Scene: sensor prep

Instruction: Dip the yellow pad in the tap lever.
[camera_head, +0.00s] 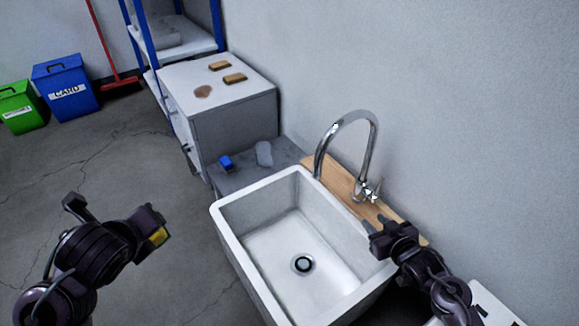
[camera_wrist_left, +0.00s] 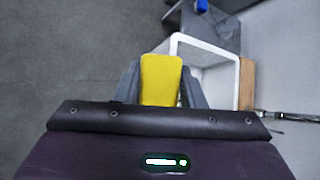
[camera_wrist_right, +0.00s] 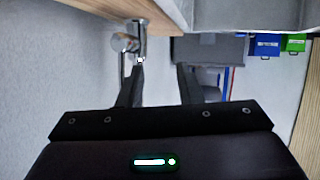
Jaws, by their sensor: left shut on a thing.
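The yellow pad (camera_wrist_left: 161,80) is held between the fingers of my left gripper (camera_wrist_left: 161,92), which is shut on it. In the head view the yellow pad (camera_head: 158,237) shows at the tip of the left gripper, left of the sink and apart from it. The tap (camera_head: 347,135) curves up behind the sink, with its lever (camera_head: 370,190) low on its right side. My right gripper (camera_head: 377,226) is just in front of the lever, at the sink's right rim. In the right wrist view its fingers (camera_wrist_right: 159,85) are apart with nothing between them, and the tap (camera_wrist_right: 133,42) is beyond the left finger.
The white sink (camera_head: 228,222) has an empty basin with a dark drain. A wooden board (camera_head: 328,175) runs behind it. A blue sponge (camera_head: 226,163) lies on the grey surface beyond. A white-topped cabinet (camera_head: 180,80) stands farther back. Blue (camera_head: 66,88) and green (camera_head: 20,107) bins are far left.

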